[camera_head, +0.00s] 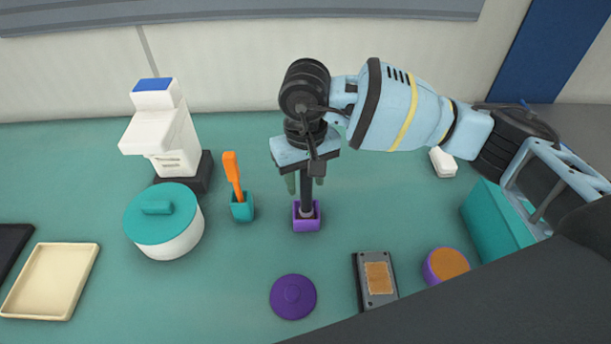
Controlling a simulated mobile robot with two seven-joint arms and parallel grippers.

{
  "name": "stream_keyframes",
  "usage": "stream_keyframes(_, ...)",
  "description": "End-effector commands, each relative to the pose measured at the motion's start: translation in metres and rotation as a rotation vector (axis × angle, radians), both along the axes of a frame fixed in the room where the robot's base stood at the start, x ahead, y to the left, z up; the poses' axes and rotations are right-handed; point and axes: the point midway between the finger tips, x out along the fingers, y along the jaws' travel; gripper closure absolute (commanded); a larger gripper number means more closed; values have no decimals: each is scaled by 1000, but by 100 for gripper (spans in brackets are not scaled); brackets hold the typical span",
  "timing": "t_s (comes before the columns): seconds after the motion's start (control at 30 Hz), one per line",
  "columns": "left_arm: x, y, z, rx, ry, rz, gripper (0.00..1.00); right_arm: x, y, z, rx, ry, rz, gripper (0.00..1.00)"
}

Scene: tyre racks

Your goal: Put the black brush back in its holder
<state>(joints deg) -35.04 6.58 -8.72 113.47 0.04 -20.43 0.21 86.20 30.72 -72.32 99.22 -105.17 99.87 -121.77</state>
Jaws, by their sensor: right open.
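The black brush (308,196) stands upright with its lower end inside the small purple holder (307,225) on the teal table. My right gripper (305,184) is directly above the holder and points down. Its fingers are open, one on each side of the brush's upper part, with a gap showing beside it. The top of the brush is hidden behind the gripper body. My left gripper is not in view.
A teal cup with an orange-handled tool (233,177) stands left of the holder. Further left are a lidded pot (167,245) and a white machine (163,130). A purple lid (293,297), a grey grater-like block (375,281) and a teal box (496,222) lie nearby.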

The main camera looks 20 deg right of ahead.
Motion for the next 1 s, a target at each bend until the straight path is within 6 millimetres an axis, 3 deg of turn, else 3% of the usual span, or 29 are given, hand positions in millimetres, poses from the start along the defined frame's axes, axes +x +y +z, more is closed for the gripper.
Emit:
stream_keyframes(0.27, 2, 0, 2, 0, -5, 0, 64, 1, 0, 15, 1, -4, 0, 57)
stream_keyframes(0.7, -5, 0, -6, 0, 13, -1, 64, 1, 1, 97, 1, -2, 2, 57)
stream_keyframes(1.0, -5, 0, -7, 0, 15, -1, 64, 1, 0, 122, 0, 0, 0, 57)
